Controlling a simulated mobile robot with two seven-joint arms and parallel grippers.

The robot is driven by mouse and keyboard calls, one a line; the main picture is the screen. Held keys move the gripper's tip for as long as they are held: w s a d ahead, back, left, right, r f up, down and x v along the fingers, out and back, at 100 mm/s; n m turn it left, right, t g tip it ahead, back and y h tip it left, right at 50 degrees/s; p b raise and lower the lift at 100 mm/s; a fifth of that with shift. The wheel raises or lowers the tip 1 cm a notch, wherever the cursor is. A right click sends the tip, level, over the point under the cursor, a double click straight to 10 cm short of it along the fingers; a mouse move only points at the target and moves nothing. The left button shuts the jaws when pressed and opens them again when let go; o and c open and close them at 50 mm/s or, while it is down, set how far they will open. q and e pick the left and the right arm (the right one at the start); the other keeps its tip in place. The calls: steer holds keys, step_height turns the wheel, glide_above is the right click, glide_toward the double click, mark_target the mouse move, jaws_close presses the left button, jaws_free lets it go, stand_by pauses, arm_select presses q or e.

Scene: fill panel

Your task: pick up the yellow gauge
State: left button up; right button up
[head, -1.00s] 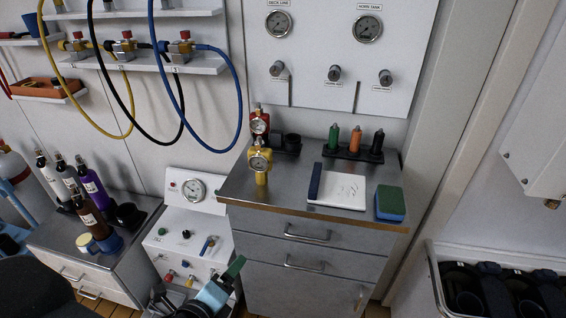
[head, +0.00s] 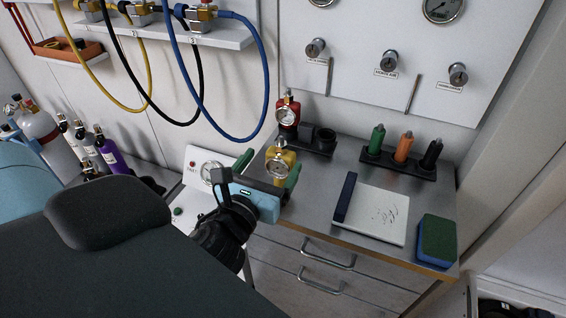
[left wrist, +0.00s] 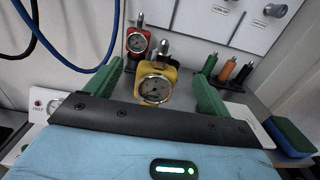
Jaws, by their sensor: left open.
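The yellow gauge (head: 279,165) stands upright near the left front of the steel cabinet top, with its round dial facing me. In the left wrist view the yellow gauge (left wrist: 156,84) is between the two green fingers of my left gripper (left wrist: 160,80), with a gap on each side. My left gripper (head: 268,172) is open in the head view. It reaches in from the left at the gauge, and its body hides the gauge's lower part. My right gripper is not in view.
A red gauge (head: 288,113) stands just behind the yellow one, by a black holder (head: 324,140). Orange, green and black markers stand in a rack (head: 372,157). A white board (head: 375,215) and a green-blue sponge (head: 437,240) lie to the right. Hoses hang above left.

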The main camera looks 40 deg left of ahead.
mark_target(284, 147)
arm_select(q)
steer(key=shift+f+x, duration=0.2)
steer(key=shift+x, duration=1.65)
steer(key=shift+f+x, duration=0.25)
steer(key=shift+x, duration=1.55)
steer(key=c, duration=1.4)
